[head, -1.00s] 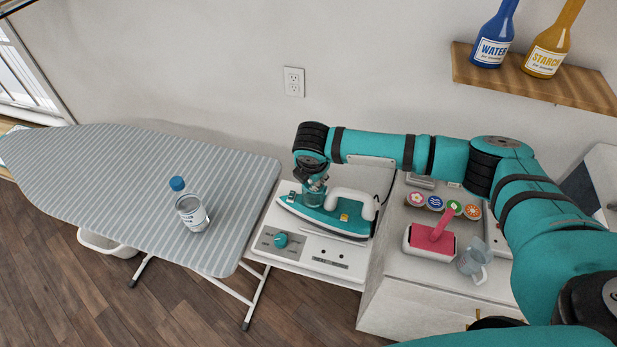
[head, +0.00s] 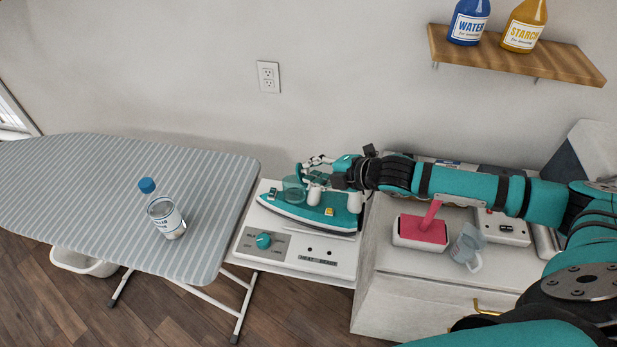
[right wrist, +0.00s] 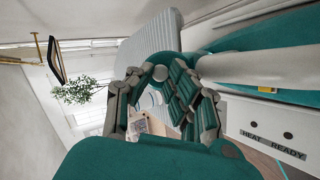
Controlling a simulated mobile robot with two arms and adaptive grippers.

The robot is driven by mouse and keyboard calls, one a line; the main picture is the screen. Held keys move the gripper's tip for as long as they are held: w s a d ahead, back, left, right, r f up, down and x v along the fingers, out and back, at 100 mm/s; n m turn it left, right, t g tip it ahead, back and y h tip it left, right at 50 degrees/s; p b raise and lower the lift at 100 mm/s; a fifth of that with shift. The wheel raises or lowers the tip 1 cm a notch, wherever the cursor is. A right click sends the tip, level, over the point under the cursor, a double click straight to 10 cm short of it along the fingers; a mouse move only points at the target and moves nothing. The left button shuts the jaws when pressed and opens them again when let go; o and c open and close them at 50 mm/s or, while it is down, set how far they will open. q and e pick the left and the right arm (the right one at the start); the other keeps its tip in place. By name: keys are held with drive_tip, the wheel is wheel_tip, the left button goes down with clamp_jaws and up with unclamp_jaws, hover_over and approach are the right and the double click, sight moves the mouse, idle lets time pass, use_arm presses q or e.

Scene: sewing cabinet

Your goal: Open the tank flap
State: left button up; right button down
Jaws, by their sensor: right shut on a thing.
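The teal-and-white iron (head: 335,215) rests on its white station beside the ironing board. A clear teal water tank (head: 293,188) shows at the iron's left end. My right gripper (head: 316,165) reaches in from the right, over the iron, with its fingers just above the tank. It is shut on a small part there, which I take for the tank flap; the fingers hide most of it. In the right wrist view the fingertips (right wrist: 160,76) come together around a small round grey piece, near the iron's white handle (right wrist: 255,66). My left gripper is out of view.
A bottle with a blue cap (head: 164,212) stands on the striped ironing board (head: 95,205). A shelf (head: 515,55) holds two bottles.

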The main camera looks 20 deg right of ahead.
drive_tip(key=shift+s+d+f+m+t+y+b, duration=0.4)
drive_tip(key=shift+t+y+b, duration=0.25)
drive_tip(key=shift+b, duration=0.75)
drive_tip(key=shift+w, duration=0.1)
drive_tip(key=c, duration=1.2)
unclamp_jaws()
drive_tip(key=shift+v, duration=4)
drive_tip(key=shift+r, duration=0.15)
